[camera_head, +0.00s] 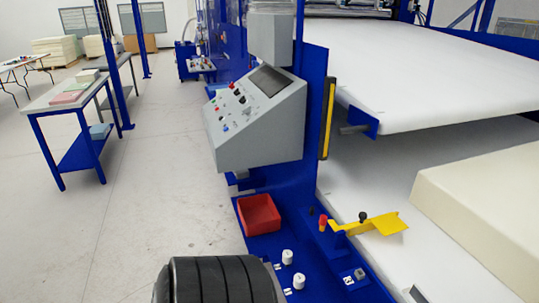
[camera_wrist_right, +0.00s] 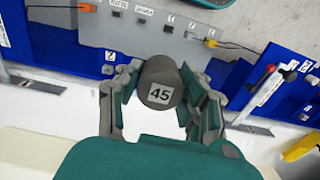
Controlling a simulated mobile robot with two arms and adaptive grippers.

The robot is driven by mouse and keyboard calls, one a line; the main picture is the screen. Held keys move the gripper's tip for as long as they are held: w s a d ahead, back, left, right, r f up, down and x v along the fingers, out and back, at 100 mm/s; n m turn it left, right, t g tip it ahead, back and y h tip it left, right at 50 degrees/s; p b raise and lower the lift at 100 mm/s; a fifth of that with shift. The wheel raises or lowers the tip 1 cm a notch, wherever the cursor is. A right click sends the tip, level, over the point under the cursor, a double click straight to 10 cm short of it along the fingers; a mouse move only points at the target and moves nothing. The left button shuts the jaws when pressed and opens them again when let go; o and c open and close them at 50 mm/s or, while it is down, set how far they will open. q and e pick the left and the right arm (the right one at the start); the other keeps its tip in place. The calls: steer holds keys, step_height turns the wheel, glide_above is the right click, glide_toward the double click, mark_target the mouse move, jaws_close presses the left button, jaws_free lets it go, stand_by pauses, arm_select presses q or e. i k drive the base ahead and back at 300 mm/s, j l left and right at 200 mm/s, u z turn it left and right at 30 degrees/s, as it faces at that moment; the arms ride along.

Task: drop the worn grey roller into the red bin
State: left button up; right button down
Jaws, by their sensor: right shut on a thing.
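The red bin (camera_head: 260,214) is an open box on the blue deck below the control console in the head view. No contents show in it from here. The right gripper and the grey roller cannot be made out in the head view. My left gripper is in neither view.
Two white rollers (camera_head: 287,256) (camera_head: 299,280) stand on the blue deck in front of the bin. The grey console (camera_head: 258,118) rises behind it. A yellow lever (camera_head: 375,225) and a cream foam block (camera_head: 485,215) lie to the right. A grey labelled panel (camera_wrist_right: 200,45) shows beyond the roller.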

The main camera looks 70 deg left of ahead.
mark_target(262, 220)
steer(key=u, duration=2.45)
